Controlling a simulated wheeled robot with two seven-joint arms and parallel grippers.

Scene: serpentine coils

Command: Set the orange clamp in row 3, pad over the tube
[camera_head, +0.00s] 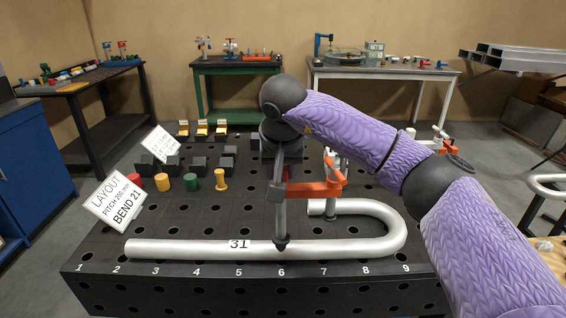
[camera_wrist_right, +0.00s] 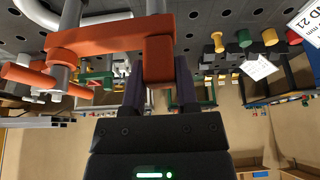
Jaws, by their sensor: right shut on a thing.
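The orange clamp (camera_head: 318,188) has an orange arm, a grey post and a slim rod with a dark pad at its foot. My right gripper (camera_head: 280,180) is shut on it; the wrist view shows the fingers (camera_wrist_right: 158,92) around its orange block. The dark pad is over the front leg of the silver tube (camera_head: 190,249), near the number 6; I cannot tell whether it touches. The tube bends back at the right, and the clamp's grey post (camera_head: 331,205) appears near its rear end. The post's foot is partly hidden. My left gripper is not in view.
The black table (camera_head: 110,252) has a grid of holes and numbers along its front edge. A layout sign (camera_head: 115,200) reading BEND 21, coloured pegs (camera_head: 191,181) and dark blocks (camera_head: 198,164) stand at the back left.

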